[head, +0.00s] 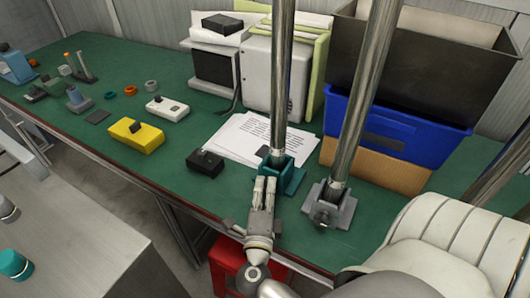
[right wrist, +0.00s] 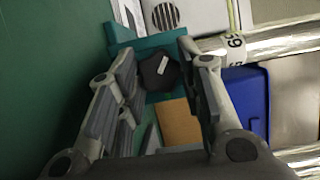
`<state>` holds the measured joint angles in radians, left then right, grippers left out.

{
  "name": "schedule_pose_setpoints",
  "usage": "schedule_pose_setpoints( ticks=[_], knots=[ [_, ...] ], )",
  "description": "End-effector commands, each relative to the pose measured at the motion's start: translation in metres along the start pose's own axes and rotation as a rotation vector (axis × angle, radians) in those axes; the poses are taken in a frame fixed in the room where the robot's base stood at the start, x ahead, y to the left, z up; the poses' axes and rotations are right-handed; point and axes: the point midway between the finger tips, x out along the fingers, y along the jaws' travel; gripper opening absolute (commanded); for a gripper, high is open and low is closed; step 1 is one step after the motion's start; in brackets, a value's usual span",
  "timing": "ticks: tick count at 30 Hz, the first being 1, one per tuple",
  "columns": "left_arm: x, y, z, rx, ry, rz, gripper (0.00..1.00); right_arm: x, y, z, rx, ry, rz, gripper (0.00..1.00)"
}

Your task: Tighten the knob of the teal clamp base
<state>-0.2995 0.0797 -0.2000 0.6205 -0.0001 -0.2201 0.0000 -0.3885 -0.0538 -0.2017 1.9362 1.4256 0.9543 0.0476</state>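The teal clamp base (head: 294,180) stands near the front edge of the green bench, around the foot of a steel pole (head: 281,90). My right gripper (head: 265,182) is at its near side in the head view. In the right wrist view, a dark lobed knob (right wrist: 158,73) with a white mark shows against the teal clamp base (right wrist: 122,34). The open fingers of my right gripper (right wrist: 158,55) stand on either side of the knob; whether they touch it I cannot tell. My left gripper is not in view.
A grey clamp base (head: 341,212) with another pole stands close to the right. A blue bin (head: 400,130) and a cardboard box (head: 375,170) lie behind it. A black box (head: 206,164) and papers (head: 240,138) lie left. A white chair (head: 445,230) is at front right.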

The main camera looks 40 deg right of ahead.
Motion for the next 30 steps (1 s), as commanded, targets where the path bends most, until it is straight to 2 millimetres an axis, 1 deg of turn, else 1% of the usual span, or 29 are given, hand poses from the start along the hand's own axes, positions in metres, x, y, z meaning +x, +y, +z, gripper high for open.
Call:
schedule_pose_setpoints(
  ticks=[1, 4, 5, 12, 15, 17, 24, 27, 30],
  knots=[
    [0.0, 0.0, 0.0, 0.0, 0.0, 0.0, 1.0, -0.001, 0.002, 0.0, -0.001, 0.0, 0.005, 0.4],
    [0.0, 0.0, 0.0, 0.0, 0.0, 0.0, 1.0, -0.001, 0.002, 0.0, -0.001, 0.0, 0.004, 0.53],
    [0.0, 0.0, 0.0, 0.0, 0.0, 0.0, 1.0, -0.001, 0.002, 0.0, -0.001, 0.0, 0.003, 0.56],
    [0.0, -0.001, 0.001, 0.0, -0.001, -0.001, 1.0, 0.0, 0.001, 0.0, -0.001, 0.0, 0.001, 0.56],
    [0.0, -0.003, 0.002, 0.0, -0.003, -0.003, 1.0, -0.003, 0.001, 0.0, -0.001, 0.0, 0.002, 0.56],
    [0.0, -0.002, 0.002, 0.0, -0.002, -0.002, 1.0, -0.009, 0.001, 0.0, -0.002, -0.001, 0.003, 0.56],
    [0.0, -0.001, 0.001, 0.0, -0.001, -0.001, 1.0, -0.049, 0.002, 0.0, -0.002, -0.001, 0.006, 0.56],
    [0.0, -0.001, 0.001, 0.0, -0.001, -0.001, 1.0, -0.063, 0.002, 0.0, -0.002, 0.0, 0.006, 0.56],
    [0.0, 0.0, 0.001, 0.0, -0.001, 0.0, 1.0, -0.071, 0.001, 0.0, -0.001, 0.0, 0.004, 0.56]
  ],
)
